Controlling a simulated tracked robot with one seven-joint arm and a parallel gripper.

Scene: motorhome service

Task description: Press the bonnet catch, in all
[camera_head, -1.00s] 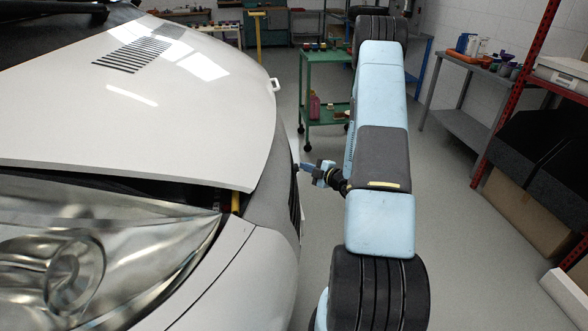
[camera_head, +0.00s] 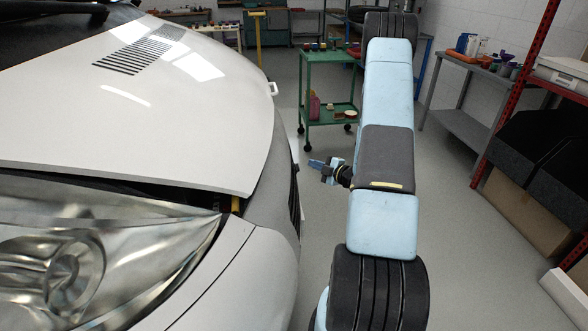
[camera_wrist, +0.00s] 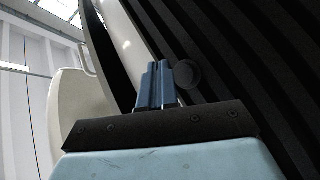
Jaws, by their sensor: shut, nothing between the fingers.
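The white bonnet (camera_head: 190,120) of the motorhome is slightly raised, with a dark gap along its front edge above the headlight (camera_head: 90,250). A yellow piece (camera_head: 236,204) shows in that gap near the bonnet's corner; I cannot tell if it is the catch. My gripper (camera_head: 312,163) is shut and empty, pointing left at the vehicle's front, just off the dark grille. In the wrist view its blue fingers (camera_wrist: 157,78) lie together in front of the dark ribbed grille (camera_wrist: 240,70). A round dark disc (camera_wrist: 187,74) shows on the grille beside the fingertips.
A green trolley (camera_head: 328,85) stands beyond my arm. A grey bench (camera_head: 470,120) with bottles and a red rack (camera_head: 510,95) are at the right. A small white loop (camera_head: 272,88) sticks out at the bonnet's far side. The floor between is clear.

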